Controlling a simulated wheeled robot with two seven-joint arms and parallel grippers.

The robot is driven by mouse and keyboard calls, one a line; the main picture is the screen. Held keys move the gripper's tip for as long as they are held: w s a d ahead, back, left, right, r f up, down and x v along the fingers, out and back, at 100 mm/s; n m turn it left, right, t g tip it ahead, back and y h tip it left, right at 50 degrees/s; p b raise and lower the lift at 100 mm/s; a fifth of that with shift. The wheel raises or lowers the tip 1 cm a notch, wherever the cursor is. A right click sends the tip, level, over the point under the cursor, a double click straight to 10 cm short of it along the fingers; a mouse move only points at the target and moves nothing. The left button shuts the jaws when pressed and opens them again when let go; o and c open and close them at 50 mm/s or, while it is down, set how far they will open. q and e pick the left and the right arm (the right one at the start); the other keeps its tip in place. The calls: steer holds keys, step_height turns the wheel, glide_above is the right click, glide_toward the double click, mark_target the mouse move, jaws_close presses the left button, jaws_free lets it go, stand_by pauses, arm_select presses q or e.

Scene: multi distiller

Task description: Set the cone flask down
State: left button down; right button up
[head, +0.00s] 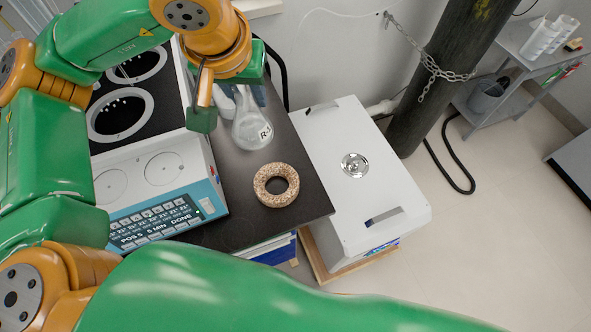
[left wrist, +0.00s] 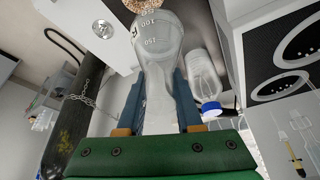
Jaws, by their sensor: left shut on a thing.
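The cone flask (head: 252,129) is clear glass with a dark label mark, over the dark bench top behind the cork ring. My left gripper (head: 243,92) is shut on it; the arm partly hides the fingers. In the left wrist view the flask (left wrist: 160,48) lies between the two blue-grey fingers (left wrist: 159,100), its wide graduated end away from the gripper. I cannot tell whether its base touches the bench. The speckled cork ring (head: 276,185) lies empty on the bench, apart from the flask in the head view. My right gripper is not in view.
A distiller with a blue keypad panel (head: 155,219) stands left of the ring. A white box with a round metal knob (head: 354,165) stands to the right. A blue-capped bottle (left wrist: 204,78) is close beside the flask. Dark bench top (head: 238,215) is free around the ring.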

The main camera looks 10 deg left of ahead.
arm_select(q)
steer(key=w+a+f+n+y+b, duration=0.1)
steer(key=w+a+f+n+b, duration=0.25)
steer(key=w+f, duration=0.2)
steer(key=w+a+f+n+y+b, duration=0.1)
steer(key=w+a+f+n+b, duration=0.1)
steer(key=w+a+f+b, duration=0.3)
steer(key=shift+g, duration=0.4)
steer(key=f, duration=0.3)
steer(key=w+f+p, duration=0.1)
steer(key=f, duration=0.2)
steer(key=d+f, duration=0.1)
steer(key=f, duration=0.2)
steer(key=shift+w+d, duration=0.1)
steer(key=shift+w, duration=0.05)
steer(key=shift+f, duration=0.3)
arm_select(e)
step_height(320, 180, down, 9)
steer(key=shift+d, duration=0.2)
arm_select(q)
steer(key=shift+f, duration=0.1)
steer(key=c, duration=0.6)
jaws_free()
steer(key=shift+r, duration=0.2)
steer(key=b+v, duration=0.1)
steer(key=v, duration=1.1)
steer(key=shift+w, duration=0.1)
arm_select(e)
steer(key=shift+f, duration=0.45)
